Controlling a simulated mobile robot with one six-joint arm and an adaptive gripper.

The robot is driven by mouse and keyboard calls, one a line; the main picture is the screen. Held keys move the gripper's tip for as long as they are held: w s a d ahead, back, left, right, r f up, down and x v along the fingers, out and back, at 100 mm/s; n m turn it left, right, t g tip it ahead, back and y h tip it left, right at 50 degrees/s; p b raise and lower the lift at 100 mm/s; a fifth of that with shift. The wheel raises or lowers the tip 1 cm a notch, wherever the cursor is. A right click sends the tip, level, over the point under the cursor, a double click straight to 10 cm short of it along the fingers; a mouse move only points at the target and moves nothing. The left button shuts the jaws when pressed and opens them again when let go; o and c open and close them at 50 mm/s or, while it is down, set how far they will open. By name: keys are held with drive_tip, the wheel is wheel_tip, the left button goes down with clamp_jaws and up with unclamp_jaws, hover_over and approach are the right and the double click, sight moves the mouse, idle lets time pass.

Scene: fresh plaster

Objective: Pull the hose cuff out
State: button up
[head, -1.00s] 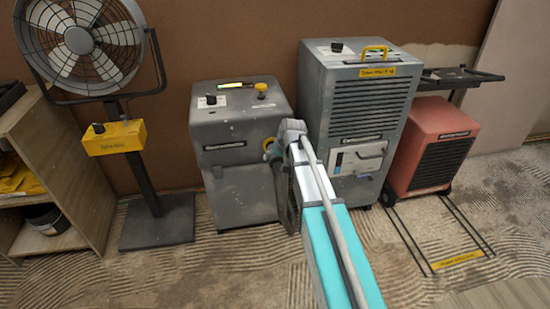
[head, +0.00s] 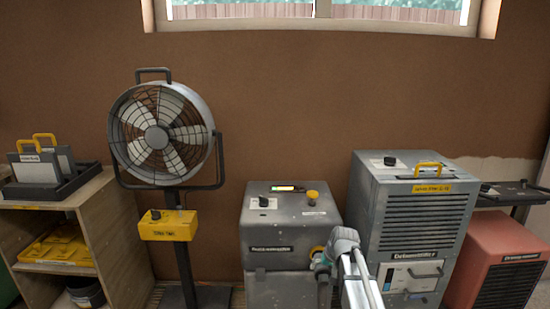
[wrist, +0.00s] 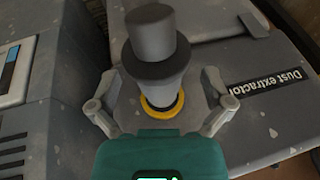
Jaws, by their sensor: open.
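The grey hose cuff (wrist: 152,40) shows in the wrist view as a stepped cylinder with a wide collar. Its lower end meets a yellow ring (wrist: 163,106) on the side of the dust extractor (wrist: 265,62). My gripper (wrist: 158,94) is open, with one finger on each side of the cuff and ring; I cannot tell whether they touch. In the head view the dust extractor (head: 290,232) is a grey box, and my gripper (head: 324,258) is at its right side. A bit of the yellow ring shows there, and my gripper largely hides the cuff.
A grey dehumidifier (head: 415,215) stands close on the right, leaving a narrow gap. A red unit (head: 497,262) is beyond it. A fan on a stand (head: 160,135) and a wooden shelf (head: 115,235) are to the left.

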sight(327, 275)
drive_tip(key=shift+g, duration=0.6)
drive_tip(key=s, duration=0.1)
drive_tip(key=s+r+p, duration=0.1)
drive_tip(key=s, duration=0.1)
drive_tip(key=s+r+p, duration=0.1)
drive_tip(key=s, duration=0.1)
drive_tip(key=shift+d, duration=0.1)
drive_tip(key=s+f+g+h+b, duration=0.1)
drive_tip(key=s+f+b, duration=0.2)
drive_tip(key=s, duration=0.6)
drive_tip(key=s+f+g+h+b, duration=0.1)
drive_tip(key=s+f+b, duration=0.15)
drive_tip(key=s, duration=0.65)
wheel_tip(327, 275, up, 33)
drive_tip(key=p, duration=3.3)
drive_tip(key=shift+a+f+n, duration=0.15)
drive_tip(key=shift+a+n, duration=0.15)
